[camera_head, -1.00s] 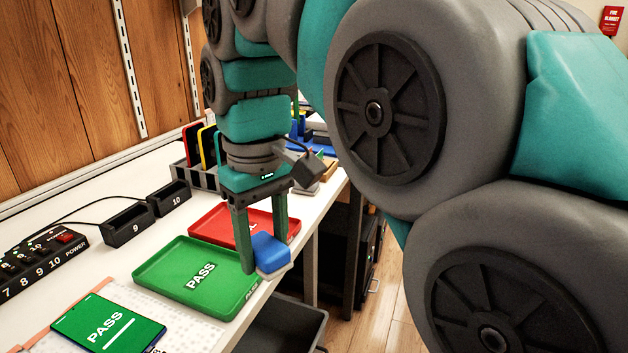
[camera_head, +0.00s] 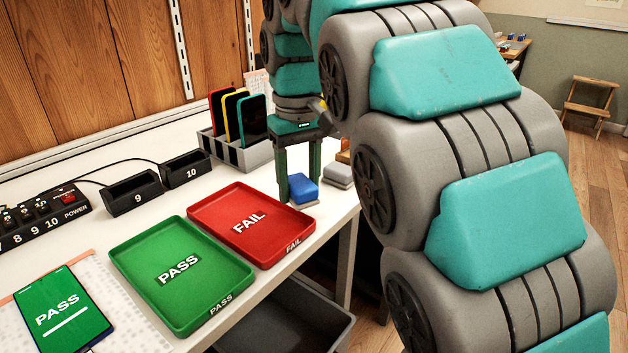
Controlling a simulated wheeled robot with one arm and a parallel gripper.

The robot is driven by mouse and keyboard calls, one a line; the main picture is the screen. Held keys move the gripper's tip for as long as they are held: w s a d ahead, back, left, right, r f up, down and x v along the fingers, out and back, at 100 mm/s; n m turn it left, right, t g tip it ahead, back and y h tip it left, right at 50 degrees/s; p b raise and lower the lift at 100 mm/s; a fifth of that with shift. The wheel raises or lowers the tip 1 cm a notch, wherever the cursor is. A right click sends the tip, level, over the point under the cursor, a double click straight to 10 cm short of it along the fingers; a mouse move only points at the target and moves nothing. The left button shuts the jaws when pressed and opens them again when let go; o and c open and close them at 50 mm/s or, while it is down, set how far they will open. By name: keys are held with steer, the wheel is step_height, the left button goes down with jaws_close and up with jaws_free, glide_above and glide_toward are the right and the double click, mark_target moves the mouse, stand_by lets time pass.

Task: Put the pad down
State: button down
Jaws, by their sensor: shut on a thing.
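The pad (camera_head: 304,188) has a blue top and a pale grey underside. My gripper (camera_head: 299,187) points down and is shut on it, one finger on either side; the far fingertip is partly hidden. The pad is at or just above the white table, to the right of the red FAIL tray (camera_head: 215,206) and near the table's front edge. I cannot tell whether it touches the table. A grey block (camera_head: 339,174) lies just behind it to the right.
The green PASS tray (camera_head: 135,262) is left of the red one. A phone reading PASS (camera_head: 62,308) lies at front left. A grey rack (camera_head: 250,157) holds several phones behind. Chargers (camera_head: 133,194) stand at back left. A grey bin (camera_head: 300,318) is below the table edge.

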steer(key=w, duration=0.2)
steer(key=w+d, duration=0.2)
steer(key=w, duration=0.1)
steer(key=shift+w+d+f+p, duration=0.15)
steer(key=shift+w+f+p, duration=0.15)
steer(key=shift+w, duration=0.05)
steer(key=shift+f, duration=1.75)
steer(key=shift+f, duration=0.4)
